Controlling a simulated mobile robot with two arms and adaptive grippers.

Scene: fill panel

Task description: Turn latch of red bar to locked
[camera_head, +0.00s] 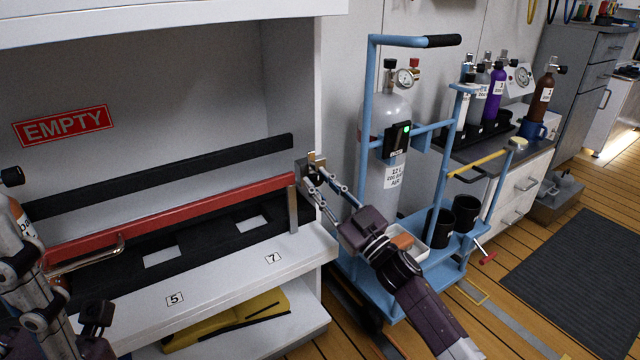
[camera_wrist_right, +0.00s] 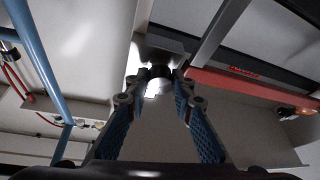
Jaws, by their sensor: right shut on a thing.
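The red bar (camera_head: 180,213) runs across the front of the white rack, with its right end at a grey upright post. In the right wrist view the red bar (camera_wrist_right: 250,88) lies to the right of the fingers. The small metal latch (camera_head: 317,158) is on the rack's right side panel, beside the bar's end. My right gripper (camera_head: 312,172) is shut on the latch, its dark part (camera_wrist_right: 158,73) showing between the fingertips. The fingers partly hide the latch, so its exact angle is unclear. At lower left, parts of my left arm and gripper (camera_head: 65,310) show; its finger gap is unclear.
A blue cart (camera_head: 410,260) with a gas cylinder (camera_head: 390,120) stands close right of my right gripper. The rack bay behind the bar holds no cylinders. Open floor lies at the far right.

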